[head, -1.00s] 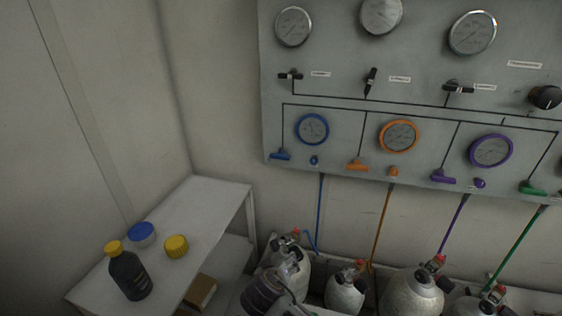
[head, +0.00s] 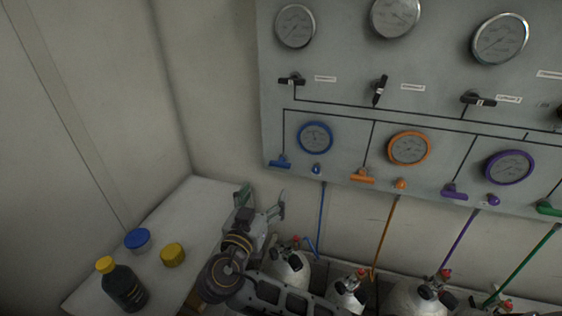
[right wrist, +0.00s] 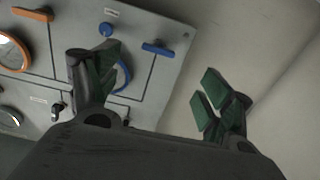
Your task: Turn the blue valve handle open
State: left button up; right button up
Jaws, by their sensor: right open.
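The blue valve handle (head: 281,162) is a small T-shaped handle low on the left of the grey panel, lying sideways below the blue-rimmed gauge (head: 315,138). In the right wrist view the handle (right wrist: 158,48) shows above and between my fingers, apart from both. My right gripper (head: 262,203) is open and empty, below the handle in the head view; it also shows in the right wrist view (right wrist: 155,85), its left finger partly covering the blue gauge. A round blue knob (head: 316,169) sits right of the handle. My left gripper is not in view.
A side table (head: 205,200) at lower left holds a dark bottle (head: 123,288), a blue-lidded jar (head: 138,240) and a yellow-lidded one (head: 172,255). Several gas cylinders (head: 345,293) stand below the panel (head: 440,100). An orange handle (head: 362,176) lies right of the blue knob.

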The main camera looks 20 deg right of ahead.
jog(key=shift+s+r, duration=0.1)
jog(key=shift+r, duration=0.25)
jog(key=shift+a, duration=0.1)
